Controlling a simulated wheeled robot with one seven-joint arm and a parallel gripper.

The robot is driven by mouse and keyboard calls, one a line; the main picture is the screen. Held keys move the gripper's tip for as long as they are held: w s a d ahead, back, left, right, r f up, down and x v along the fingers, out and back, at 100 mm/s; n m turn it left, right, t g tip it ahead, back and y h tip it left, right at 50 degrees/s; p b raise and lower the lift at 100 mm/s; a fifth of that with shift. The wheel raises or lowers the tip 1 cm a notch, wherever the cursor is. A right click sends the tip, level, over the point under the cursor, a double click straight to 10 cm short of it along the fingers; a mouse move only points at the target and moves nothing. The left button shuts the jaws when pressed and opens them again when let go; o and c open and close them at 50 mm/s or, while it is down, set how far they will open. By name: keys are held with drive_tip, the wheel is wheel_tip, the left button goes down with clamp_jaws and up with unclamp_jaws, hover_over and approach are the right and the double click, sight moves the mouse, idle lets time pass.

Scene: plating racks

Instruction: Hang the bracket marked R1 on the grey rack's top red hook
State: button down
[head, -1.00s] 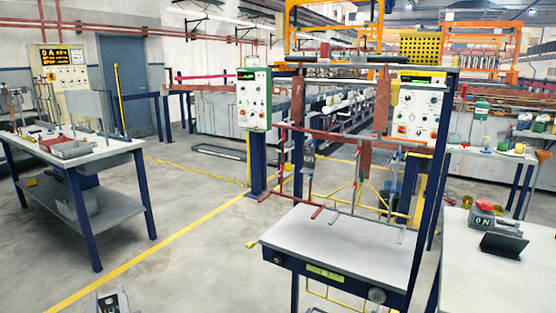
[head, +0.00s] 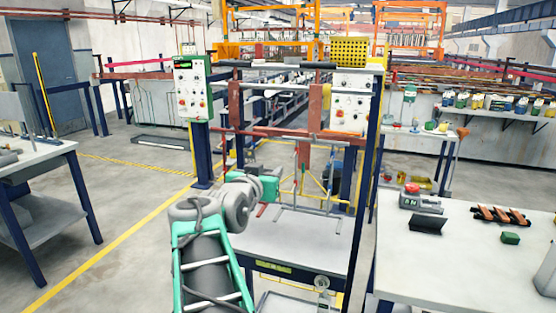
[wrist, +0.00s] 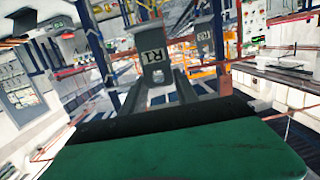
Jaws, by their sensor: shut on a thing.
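The grey bracket marked R1 (wrist: 153,60) is in my gripper's jaws (wrist: 160,92) in the wrist view, with its label facing the camera. In the head view my gripper (head: 266,186) is raised in front of the plating frame, left of the thin grey rack (head: 302,170). The bracket cannot be made out there. A second grey piece with a dark label (wrist: 203,38) is beyond the bracket in the wrist view; its mark is too small to read. The rack's top red hook cannot be made out clearly, and my arm hides part of the area.
A white-topped work table (head: 310,238) stands below the frame. A red bar (head: 290,132) crosses above the rack. A white table (head: 470,255) with small devices is at right, and another grey table (head: 40,160) at left.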

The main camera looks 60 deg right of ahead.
drive_tip(key=shift+s+d+r+g, duration=0.2)
drive_tip(key=shift+s+d+r, duration=0.15)
drive_tip(key=shift+s, duration=0.2)
drive_tip(key=shift+s+d+r+g, duration=0.2)
drive_tip(key=shift+s+d, duration=0.15)
drive_tip(key=shift+s, duration=0.2)
drive_tip(key=r+b+x, duration=0.1)
drive_tip(key=x, duration=0.7)
drive_tip(key=shift+d, duration=0.35)
drive_tip(key=shift+w+d+f+b, duration=0.1)
drive_tip(key=shift+f+b, duration=0.05)
drive_tip(key=shift+b, duration=0.2)
drive_tip(key=shift+d, duration=0.25)
drive_tip(key=shift+w+d, duration=0.1)
drive_tip(key=shift+d, duration=0.6)
